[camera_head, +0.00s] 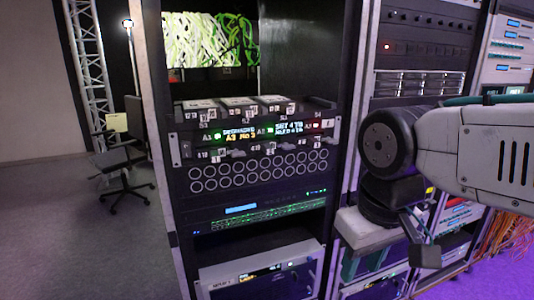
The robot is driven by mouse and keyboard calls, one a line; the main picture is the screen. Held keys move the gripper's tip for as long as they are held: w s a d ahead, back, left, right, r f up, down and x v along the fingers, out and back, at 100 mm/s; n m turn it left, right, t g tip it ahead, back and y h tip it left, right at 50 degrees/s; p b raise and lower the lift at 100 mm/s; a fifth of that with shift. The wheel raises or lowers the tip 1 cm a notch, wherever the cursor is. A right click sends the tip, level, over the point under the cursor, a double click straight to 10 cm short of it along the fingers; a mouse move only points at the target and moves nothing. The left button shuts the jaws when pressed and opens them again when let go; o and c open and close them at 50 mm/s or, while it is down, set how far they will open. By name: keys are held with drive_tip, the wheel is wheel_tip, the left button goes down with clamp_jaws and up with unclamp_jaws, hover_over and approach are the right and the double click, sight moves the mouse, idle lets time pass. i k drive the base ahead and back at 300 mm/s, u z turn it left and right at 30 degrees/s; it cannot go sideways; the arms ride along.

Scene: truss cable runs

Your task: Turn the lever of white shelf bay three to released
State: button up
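A rack unit (250,135) with several labelled bays sits in the tall black rack left of centre. White-topped modules (238,102) stand along its upper edge. Small grey lever-like parts (238,152) and tags line its front. Labels such as S3, A3 and S4 show, but I cannot tell for sure which lever belongs to white shelf bay three or how it is set. My arm reaches in from the right. My gripper (425,252) seems to be the dark end at lower right, well away from the unit; its fingers are not clear.
Round ports (258,172) and a green-lit panel (262,212) lie below the unit. A second rack (420,50) stands on the right, behind my arm. An office chair (122,160) and a metal truss (88,60) stand at left, with open floor before them.

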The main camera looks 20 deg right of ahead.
sight(328, 140)
drive_tip(key=z, duration=0.05)
drive_tip(key=k, duration=1.3)
drive_tip(key=z, duration=0.65)
drive_tip(key=i, duration=1.4)
drive_tip(key=u, duration=0.7)
